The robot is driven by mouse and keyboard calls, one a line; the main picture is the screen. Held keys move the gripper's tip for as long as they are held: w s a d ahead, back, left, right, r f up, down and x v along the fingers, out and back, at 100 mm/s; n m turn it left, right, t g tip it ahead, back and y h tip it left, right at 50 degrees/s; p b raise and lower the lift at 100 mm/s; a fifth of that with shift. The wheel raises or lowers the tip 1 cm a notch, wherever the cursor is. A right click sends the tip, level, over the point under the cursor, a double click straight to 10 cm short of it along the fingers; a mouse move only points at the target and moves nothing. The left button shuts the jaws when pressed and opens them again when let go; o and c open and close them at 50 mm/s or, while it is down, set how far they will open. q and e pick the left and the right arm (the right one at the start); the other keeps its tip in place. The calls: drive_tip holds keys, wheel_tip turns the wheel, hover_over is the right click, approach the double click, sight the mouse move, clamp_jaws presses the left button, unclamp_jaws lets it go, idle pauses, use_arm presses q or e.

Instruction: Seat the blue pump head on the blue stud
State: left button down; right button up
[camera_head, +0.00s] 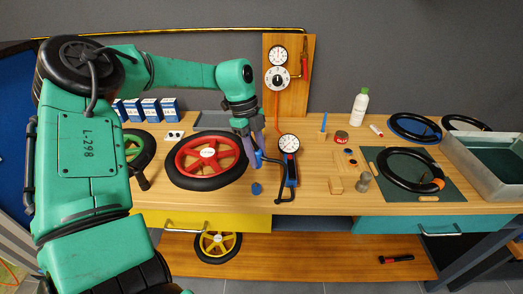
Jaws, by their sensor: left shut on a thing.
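My left gripper (258,158) reaches down from the left arm, just right of the red wheel. It is shut on the blue pump head (259,156), a small blue piece mostly hidden by the fingers. The pump head is beside the pump with the round gauge (289,144). A small blue piece (256,188) stands on the bench in front of the gripper, apart from the pump head. A thin upright blue rod (324,120) stands further right. I cannot tell for certain which of the two is the blue stud. My right gripper is not in view.
The red wheel (208,155) lies close to the left of the gripper. A wooden block (336,186), a red tin (341,137) and a small jar (363,181) stand to the right. A dark tire (408,170) lies on a green mat (452,187).

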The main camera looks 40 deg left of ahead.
use_arm(q)
drive_tip(key=shift+s+f+b, duration=0.3)
drive_tip(key=shift+f+b, duration=0.15)
drive_tip(key=shift+f, duration=0.15)
drive_tip(key=shift+s+f+b, duration=0.3)
drive_tip(key=shift+f+b, duration=0.15)
drive_tip(key=shift+f, duration=0.1)
drive_tip(key=f, duration=0.1)
drive_tip(key=f+b, duration=0.1)
drive_tip(key=f, duration=0.1)
drive_tip(key=shift+w+b, duration=0.3)
drive_tip(key=shift+w, duration=0.1)
drive_tip(key=shift+s+f+b, duration=0.2)
drive_tip(key=shift+f+b, duration=0.15)
drive_tip(key=shift+b, duration=0.1)
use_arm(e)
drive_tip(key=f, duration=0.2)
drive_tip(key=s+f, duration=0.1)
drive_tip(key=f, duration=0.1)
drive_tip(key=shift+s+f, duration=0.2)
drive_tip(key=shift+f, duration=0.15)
use_arm(q)
drive_tip(key=shift+w, duration=0.1)
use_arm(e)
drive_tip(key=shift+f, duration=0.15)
use_arm(q)
drive_tip(key=shift+f+b, duration=0.95)
drive_tip(key=shift+f, duration=0.05)
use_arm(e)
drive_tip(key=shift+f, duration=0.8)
